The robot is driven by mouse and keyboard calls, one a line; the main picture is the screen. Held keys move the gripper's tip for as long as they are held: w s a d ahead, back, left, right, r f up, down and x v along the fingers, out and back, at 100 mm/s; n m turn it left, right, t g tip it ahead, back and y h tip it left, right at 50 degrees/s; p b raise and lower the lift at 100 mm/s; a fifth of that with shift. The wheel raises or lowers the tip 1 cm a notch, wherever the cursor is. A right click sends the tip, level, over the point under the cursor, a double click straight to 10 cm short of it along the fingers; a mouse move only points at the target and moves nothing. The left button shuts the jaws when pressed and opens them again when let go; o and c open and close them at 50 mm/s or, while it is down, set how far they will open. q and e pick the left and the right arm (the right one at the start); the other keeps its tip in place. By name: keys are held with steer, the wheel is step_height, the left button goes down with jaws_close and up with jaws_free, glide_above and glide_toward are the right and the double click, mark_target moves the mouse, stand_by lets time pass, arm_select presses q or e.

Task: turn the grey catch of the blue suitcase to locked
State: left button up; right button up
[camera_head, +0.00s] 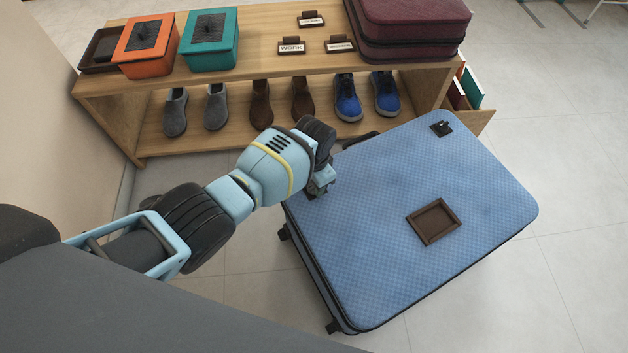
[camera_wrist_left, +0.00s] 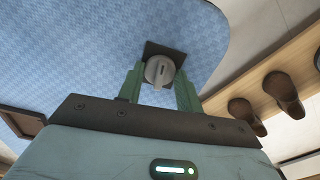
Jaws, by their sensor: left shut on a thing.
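The blue suitcase (camera_head: 385,235) lies flat on the floor, its lid up. My left gripper (camera_head: 320,184) is at the lid's upper left corner. In the left wrist view its green fingers (camera_wrist_left: 160,84) are shut on the round grey catch (camera_wrist_left: 159,70), one on each side. The catch sits on a dark square plate (camera_wrist_left: 152,48), and its short dark mark runs roughly up and down in that view. In the head view my gripper hides this catch. A second dark fitting (camera_head: 441,128) is at the lid's upper right corner. My right gripper is not in view.
A wooden bench (camera_head: 110,97) with shoes below stands behind the suitcase. On it are an orange box (camera_head: 140,62), a teal box (camera_head: 205,58), small signs and a maroon suitcase (camera_head: 410,30). A brown frame (camera_head: 433,221) is on the lid. Floor is clear at right.

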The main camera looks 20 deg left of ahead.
arm_select(q)
steer(key=shift+m, duration=0.6)
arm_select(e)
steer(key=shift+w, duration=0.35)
arm_select(q)
steer(key=o, duration=1)
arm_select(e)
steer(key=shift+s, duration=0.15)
arm_select(q)
steer(key=shift+r, duration=0.1)
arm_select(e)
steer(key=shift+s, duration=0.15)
